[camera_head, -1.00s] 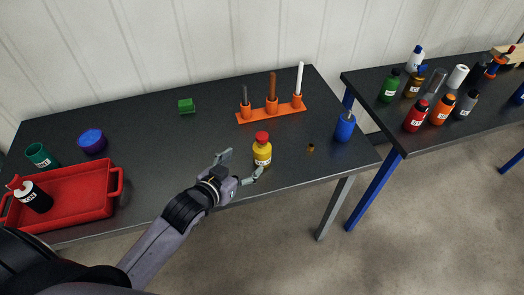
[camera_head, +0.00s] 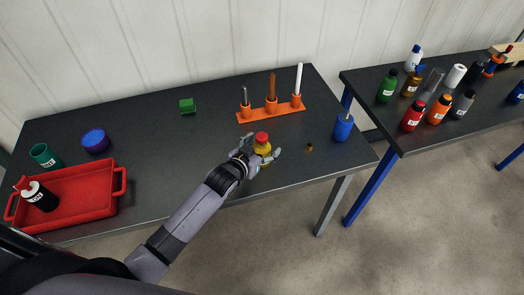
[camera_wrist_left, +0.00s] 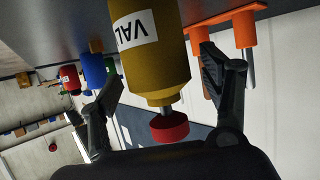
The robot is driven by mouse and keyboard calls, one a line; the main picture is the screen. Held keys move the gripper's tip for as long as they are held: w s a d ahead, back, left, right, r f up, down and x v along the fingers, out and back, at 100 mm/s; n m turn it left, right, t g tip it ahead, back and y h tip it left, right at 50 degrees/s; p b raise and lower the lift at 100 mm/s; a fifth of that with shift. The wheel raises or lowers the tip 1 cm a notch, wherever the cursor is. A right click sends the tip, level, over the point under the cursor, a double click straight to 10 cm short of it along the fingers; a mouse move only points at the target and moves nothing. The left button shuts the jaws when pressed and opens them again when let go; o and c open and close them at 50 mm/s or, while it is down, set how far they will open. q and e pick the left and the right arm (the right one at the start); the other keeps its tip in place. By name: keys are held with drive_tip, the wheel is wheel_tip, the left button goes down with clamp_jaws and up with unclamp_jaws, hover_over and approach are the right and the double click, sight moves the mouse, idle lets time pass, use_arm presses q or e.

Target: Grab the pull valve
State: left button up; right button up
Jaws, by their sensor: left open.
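The yellow pull valve (camera_head: 264,149) with a red knob on top stands upright near the front edge of the dark table (camera_head: 180,150). In the left wrist view the valve (camera_wrist_left: 155,60) looms large and upside down, with a white label reading "VAL". Its red knob (camera_wrist_left: 169,127) points toward my palm. My left gripper (camera_head: 262,146) is open, with one finger on each side of the valve. In the wrist view the fingers (camera_wrist_left: 160,78) show gaps to the yellow body. My right gripper is not in view.
An orange rack (camera_head: 271,112) with three rods stands behind the valve. A blue container (camera_head: 343,129) and a small brown piece (camera_head: 309,148) are to its right. A red tray (camera_head: 97,206) holding a black bottle (camera_head: 38,197) lies left. A second table (camera_head: 410,137) carries several bottles.

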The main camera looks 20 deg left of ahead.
use_arm(q)
drive_tip(key=shift+c, duration=0.3)
drive_tip(key=c, duration=1.3)
drive_tip(key=shift+r, duration=0.15)
